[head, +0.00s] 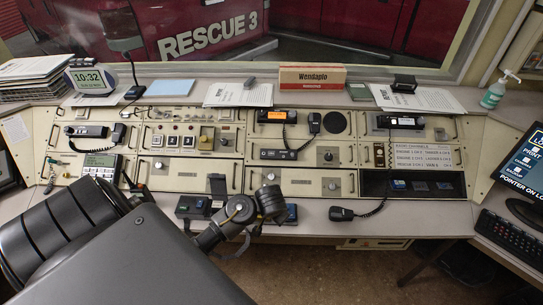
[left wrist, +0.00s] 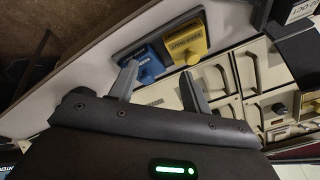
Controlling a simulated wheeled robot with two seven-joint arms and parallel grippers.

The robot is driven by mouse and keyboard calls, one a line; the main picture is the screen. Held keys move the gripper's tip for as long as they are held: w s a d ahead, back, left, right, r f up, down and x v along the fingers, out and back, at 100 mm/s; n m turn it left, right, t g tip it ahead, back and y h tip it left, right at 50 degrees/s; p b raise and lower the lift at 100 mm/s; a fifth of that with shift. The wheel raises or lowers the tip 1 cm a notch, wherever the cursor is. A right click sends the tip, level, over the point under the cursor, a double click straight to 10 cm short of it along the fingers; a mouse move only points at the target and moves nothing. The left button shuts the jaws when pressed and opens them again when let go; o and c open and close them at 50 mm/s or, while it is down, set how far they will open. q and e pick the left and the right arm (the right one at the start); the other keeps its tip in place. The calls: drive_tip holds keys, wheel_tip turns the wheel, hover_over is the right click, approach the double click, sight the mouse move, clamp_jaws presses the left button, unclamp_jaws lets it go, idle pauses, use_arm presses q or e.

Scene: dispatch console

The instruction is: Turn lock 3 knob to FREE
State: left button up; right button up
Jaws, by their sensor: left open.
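In the left wrist view a blue block with a raised blue knob (left wrist: 148,64) sits on a dark base. A yellow block with a labelled knob (left wrist: 187,47) stands just beside it. The lettering is too small to read, so I cannot tell which is lock 3 or where it points. My left gripper (left wrist: 160,88) is open, its two fingers apart, with the blue knob ahead between and beyond the fingertips. No contact shows. In the head view my arm reaches in from the lower left and hides part of the console's front edge; a blue piece (head: 291,213) shows beside it. My right gripper is not in view.
Dark boxes (head: 192,206) sit on the front ledge left of my wrist. A hand microphone (head: 341,214) with a coiled cord lies to the right. The sloped console panel (head: 315,184) carries switches, handles and radios. The ledge beyond the microphone is mostly clear.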

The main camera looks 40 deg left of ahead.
use_arm(q)
drive_tip(key=n+y, duration=0.2)
approach(271, 177)
wheel_tip(271, 177, up, 2)
drive_tip(key=x, duration=0.3)
drive_tip(key=b+x, duration=0.1)
drive_tip(key=x, duration=0.2)
drive_tip(key=b+x, duration=0.1)
drive_tip(key=x, duration=0.3)
drive_tip(key=shift+s+d+f, duration=0.15)
drive_tip(key=shift+d+f, duration=0.15)
drive_tip(key=c, duration=1)
